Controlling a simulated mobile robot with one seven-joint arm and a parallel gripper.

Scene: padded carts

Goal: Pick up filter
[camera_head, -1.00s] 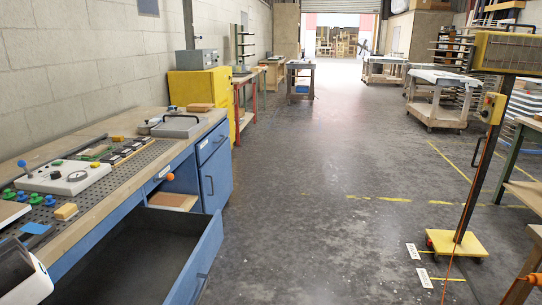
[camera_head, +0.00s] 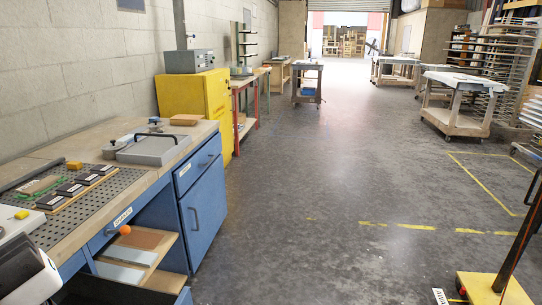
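I cannot pick out a filter for certain in the head view. The blue workbench at the left has a wooden top (camera_head: 112,132) with small items on it. Several dark rectangular blocks (camera_head: 72,189) sit in a row on a perforated grey mat (camera_head: 118,188). A flat grey lidded box (camera_head: 155,150) with a dark handle lies behind them, with a brown block (camera_head: 186,119) farther back. Small yellow blocks (camera_head: 74,165) lie by the mat.
An open shelf (camera_head: 138,254) holding flat panels juts from the bench, beside a closed blue cabinet (camera_head: 204,208). An open drawer edge shows at the bottom left. A yellow cabinet (camera_head: 203,100) stands beyond. The middle floor is clear. A yellow-based stand (camera_head: 480,288) is at the lower right.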

